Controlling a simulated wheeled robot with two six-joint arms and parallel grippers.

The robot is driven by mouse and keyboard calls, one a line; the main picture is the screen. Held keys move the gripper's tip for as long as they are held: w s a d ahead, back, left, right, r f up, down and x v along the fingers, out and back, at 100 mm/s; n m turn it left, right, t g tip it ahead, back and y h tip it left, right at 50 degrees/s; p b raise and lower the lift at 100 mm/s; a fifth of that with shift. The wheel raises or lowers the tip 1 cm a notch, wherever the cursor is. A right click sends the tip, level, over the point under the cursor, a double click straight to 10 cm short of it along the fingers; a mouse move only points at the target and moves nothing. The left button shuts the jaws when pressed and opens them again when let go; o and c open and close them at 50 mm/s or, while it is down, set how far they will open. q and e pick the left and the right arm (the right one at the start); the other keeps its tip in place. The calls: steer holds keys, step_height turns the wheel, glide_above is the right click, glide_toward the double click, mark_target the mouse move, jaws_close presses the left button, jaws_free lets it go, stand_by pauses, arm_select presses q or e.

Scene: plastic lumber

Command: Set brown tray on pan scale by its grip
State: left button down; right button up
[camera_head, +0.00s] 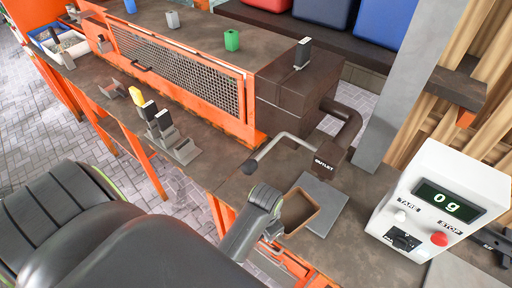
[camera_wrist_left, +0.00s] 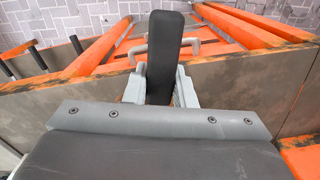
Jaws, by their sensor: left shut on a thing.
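The brown tray (camera_head: 314,217) is an open box with a tan rim and dark inside, at the lower middle of the head view. My left gripper (camera_head: 272,228) is at its left side and shut on its grip, which the fingers mostly hide in the head view. In the left wrist view a dark upright bar (camera_wrist_left: 165,50) stands between the fingers (camera_wrist_left: 160,90). A flat grey plate (camera_head: 325,193) lies below the outlet, just right of the tray. The white scale console (camera_head: 440,200) reads 0 g. I cannot tell whether the tray touches the plate. My right gripper is not in view.
The dark pipe marked OUTLET (camera_head: 332,152) overhangs the plate closely. An orange mesh panel (camera_head: 180,70) and block-topped levers (camera_head: 160,125) stand left. Another grey plate (camera_head: 468,272) lies lower right.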

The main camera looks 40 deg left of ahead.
mark_target(290, 215)
arm_select(q)
steer(key=shift+w+d, duration=0.15)
steer(key=shift+w, duration=0.35)
steer(key=w, duration=0.2)
steer(key=w+d, duration=0.1)
steer(key=w, duration=0.1)
steer(key=shift+d+f, duration=0.15)
steer(key=w, duration=0.2)
steer(key=w+d, duration=0.1)
steer(key=w, duration=0.2)
steer(key=shift+w+d+f, duration=0.2)
steer(key=shift+w+d, duration=0.1)
steer(key=shift+f+b, duration=0.6)
steer(key=shift+f, duration=0.65)
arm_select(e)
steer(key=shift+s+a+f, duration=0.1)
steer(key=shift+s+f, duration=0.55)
arm_select(q)
steer(key=c, duration=1.1)
jaws_free()
steer(key=shift+s, duration=0.1)
steer(key=shift+c, duration=0.2)
